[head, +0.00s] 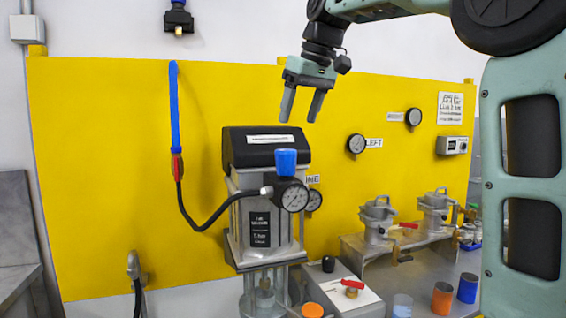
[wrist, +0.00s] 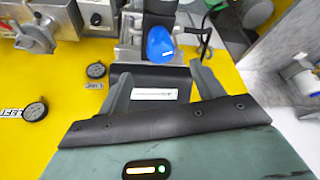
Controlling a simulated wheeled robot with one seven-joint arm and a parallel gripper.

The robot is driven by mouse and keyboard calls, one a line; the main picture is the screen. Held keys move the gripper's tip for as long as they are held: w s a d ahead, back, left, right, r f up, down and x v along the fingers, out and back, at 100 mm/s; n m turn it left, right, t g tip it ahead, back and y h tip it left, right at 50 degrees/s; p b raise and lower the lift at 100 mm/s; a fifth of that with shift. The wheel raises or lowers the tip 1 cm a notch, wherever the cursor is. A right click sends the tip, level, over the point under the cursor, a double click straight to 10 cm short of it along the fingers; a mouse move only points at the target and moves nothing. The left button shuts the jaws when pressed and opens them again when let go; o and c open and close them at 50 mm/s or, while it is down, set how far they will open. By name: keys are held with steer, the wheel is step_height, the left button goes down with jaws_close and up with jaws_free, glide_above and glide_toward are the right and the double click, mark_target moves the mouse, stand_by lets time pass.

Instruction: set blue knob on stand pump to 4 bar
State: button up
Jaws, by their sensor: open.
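The blue knob (head: 286,161) sits upright on top of a round pressure gauge (head: 294,197) at the front of the stand pump (head: 262,215). The needle reading is too small to tell. My gripper (head: 301,120) is open and empty, pointing down above the pump's black top and above the knob, apart from both. In the wrist view the blue knob (wrist: 160,44) lies beyond my gripper (wrist: 153,73), near the gap between the fingers. The pump's black top with a white label (wrist: 155,94) shows between the fingers.
A yellow panel (head: 110,200) stands behind the pump, with gauges (head: 356,144) on it. A black hose (head: 205,222) hangs at the pump's left. Metal pots (head: 377,218) and orange and blue cups (head: 467,288) stand to the right. The air around my gripper is free.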

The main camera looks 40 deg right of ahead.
mark_target(289, 150)
steer(key=x, duration=1.2)
steer(key=shift+f+p, duration=0.1)
steer(key=shift+p, duration=0.2)
steer(key=c, duration=1)
